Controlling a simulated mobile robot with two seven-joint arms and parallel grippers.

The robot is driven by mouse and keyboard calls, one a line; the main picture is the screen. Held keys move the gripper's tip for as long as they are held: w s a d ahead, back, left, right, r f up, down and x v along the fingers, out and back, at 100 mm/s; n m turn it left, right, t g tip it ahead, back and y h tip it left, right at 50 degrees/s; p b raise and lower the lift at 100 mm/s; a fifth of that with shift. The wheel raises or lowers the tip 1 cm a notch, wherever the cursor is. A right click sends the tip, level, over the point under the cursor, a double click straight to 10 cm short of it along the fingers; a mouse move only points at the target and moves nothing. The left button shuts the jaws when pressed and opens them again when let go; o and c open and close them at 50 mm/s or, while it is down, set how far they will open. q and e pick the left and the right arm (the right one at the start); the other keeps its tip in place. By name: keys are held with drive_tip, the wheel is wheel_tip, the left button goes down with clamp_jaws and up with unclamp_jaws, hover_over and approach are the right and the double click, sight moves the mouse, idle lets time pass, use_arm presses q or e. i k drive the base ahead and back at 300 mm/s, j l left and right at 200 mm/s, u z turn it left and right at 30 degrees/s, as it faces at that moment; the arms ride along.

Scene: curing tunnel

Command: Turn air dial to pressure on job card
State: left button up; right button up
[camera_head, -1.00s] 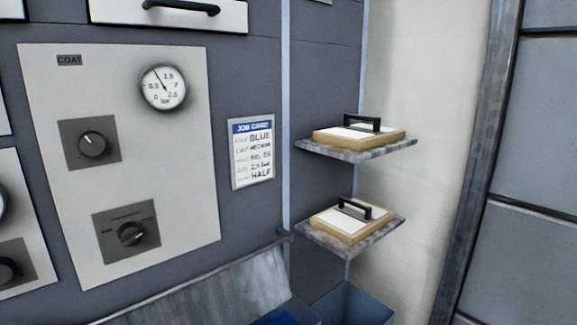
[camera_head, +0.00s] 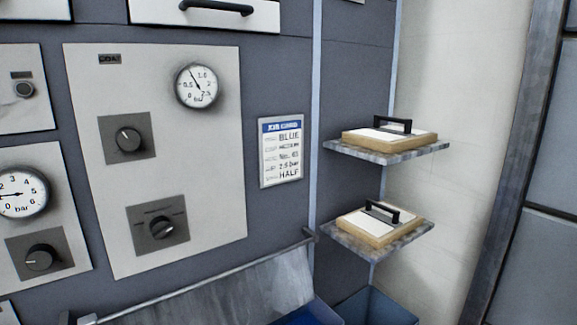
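A job card (camera_head: 281,151) with a blue header hangs on the grey wall. Its lines seem to read BLUE, MEDIUM, a blurred number, about 2.5 bar, and HALF. A round bar gauge (camera_head: 22,193) sits at the left edge, partly cut off, its needle pointing left. A black dial (camera_head: 39,258) is below it. I cannot read which dial is labelled air. The COAT panel (camera_head: 195,150) has a smaller gauge (camera_head: 198,86), needle up and left near 1, a black knob (camera_head: 129,139) and a lower selector knob (camera_head: 163,228). Neither of my grippers is in view.
Two small shelves, an upper (camera_head: 400,152) and a lower (camera_head: 400,238), stick out at the right, each bearing a wooden block with a black handle. A sloped metal tray (camera_head: 220,293) and a blue bin (camera_head: 375,308) are below. A drawer handle (camera_head: 217,8) is at the top.

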sight(40, 257)
drive_tip(key=u, duration=1.6)
